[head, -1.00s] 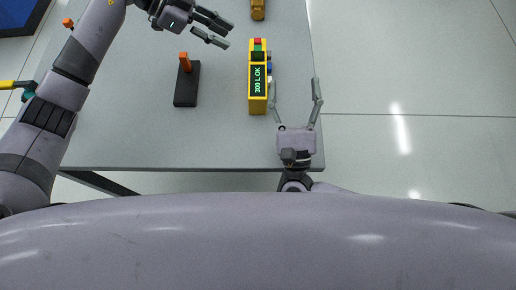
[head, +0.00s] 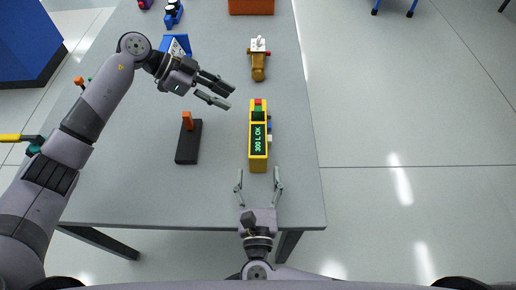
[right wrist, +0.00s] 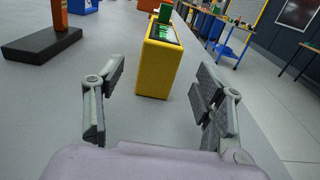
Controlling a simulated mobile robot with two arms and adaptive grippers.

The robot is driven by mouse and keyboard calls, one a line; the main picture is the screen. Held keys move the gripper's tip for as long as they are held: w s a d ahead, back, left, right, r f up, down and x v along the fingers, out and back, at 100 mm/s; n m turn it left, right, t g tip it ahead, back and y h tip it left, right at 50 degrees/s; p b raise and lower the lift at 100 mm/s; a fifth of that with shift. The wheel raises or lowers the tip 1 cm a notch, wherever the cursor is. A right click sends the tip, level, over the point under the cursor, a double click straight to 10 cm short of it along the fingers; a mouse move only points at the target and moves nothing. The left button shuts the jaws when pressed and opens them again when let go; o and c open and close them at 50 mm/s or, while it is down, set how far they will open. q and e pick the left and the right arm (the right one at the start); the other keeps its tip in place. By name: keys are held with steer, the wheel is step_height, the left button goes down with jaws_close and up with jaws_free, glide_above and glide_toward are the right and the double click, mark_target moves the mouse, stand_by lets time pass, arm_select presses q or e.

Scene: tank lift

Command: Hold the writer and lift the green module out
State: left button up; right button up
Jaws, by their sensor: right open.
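The writer (head: 251,150) is a yellow box with a lit display reading "300 L OK". It stands on the grey table. The green module (head: 258,113) sits at its far end, below a red part; it also shows in the right wrist view (right wrist: 165,13). My right gripper (head: 259,178) is open and empty, just short of the writer's near end. In the right wrist view, the writer's near face (right wrist: 155,72) appears between and beyond the open fingers. My left gripper (head: 230,96) is open and empty, to the left of the module, apart from it.
A black base with an orange handle (head: 187,120) stands left of the writer. A brown-gold object with a white top (head: 258,66) stands beyond it. An orange bin (head: 251,6) and blue items (head: 175,45) are farther back. The table's right edge is close.

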mark_target(258, 148)
steer(key=w, duration=0.9)
steer(key=shift+w, duration=0.1)
